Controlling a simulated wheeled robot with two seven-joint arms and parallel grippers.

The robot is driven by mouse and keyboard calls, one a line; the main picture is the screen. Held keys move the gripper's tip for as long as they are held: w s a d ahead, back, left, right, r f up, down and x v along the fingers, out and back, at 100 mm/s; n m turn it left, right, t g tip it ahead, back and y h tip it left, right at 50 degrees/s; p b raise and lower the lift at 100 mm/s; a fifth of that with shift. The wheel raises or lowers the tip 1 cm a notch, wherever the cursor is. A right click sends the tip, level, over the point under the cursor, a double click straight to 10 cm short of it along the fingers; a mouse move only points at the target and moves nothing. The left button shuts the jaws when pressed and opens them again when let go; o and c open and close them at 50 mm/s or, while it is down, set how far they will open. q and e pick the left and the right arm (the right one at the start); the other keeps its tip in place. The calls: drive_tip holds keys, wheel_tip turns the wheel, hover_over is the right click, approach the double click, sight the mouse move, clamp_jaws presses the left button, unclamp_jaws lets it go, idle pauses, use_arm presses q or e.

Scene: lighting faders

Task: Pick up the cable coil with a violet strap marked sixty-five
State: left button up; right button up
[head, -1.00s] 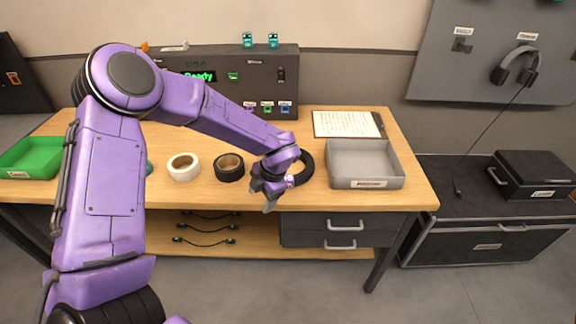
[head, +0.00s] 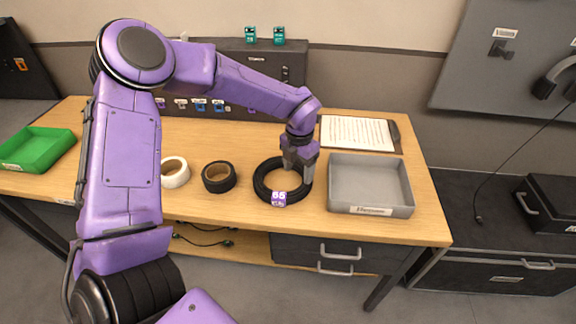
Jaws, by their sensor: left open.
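The black cable coil (head: 262,189) lies flat on the wooden table (head: 340,222). A violet tag marked 65 (head: 279,199) is on its front edge. My left gripper (head: 298,182) points down over the right side of the coil, its fingers apart. The fingertips are at or very close to the coil's right rim; I cannot tell whether they touch it. The gripper hides part of that rim. My right gripper is not in view.
A grey tray (head: 411,197) stands just right of the coil, with a clipboard (head: 357,133) behind it. A black tape roll (head: 219,189) and a white tape roll (head: 174,184) lie to the left. A green tray (head: 66,148) is at the far left.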

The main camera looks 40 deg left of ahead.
sight(302, 189)
use_arm(q)
drive_tip(key=f, duration=0.2)
drive_tip(key=d+f+p, duration=0.1)
drive_tip(key=f, duration=0.2)
drive_tip(key=f+p, duration=0.1)
drive_tip(key=f, duration=0.1)
drive_tip(key=shift+w+d+f, duration=0.15)
drive_tip(key=shift+w+f, duration=0.1)
drive_tip(key=shift+w, duration=0.15)
drive_tip(key=shift+s+f, duration=0.1)
drive_tip(key=shift+f, duration=0.15)
clamp_jaws()
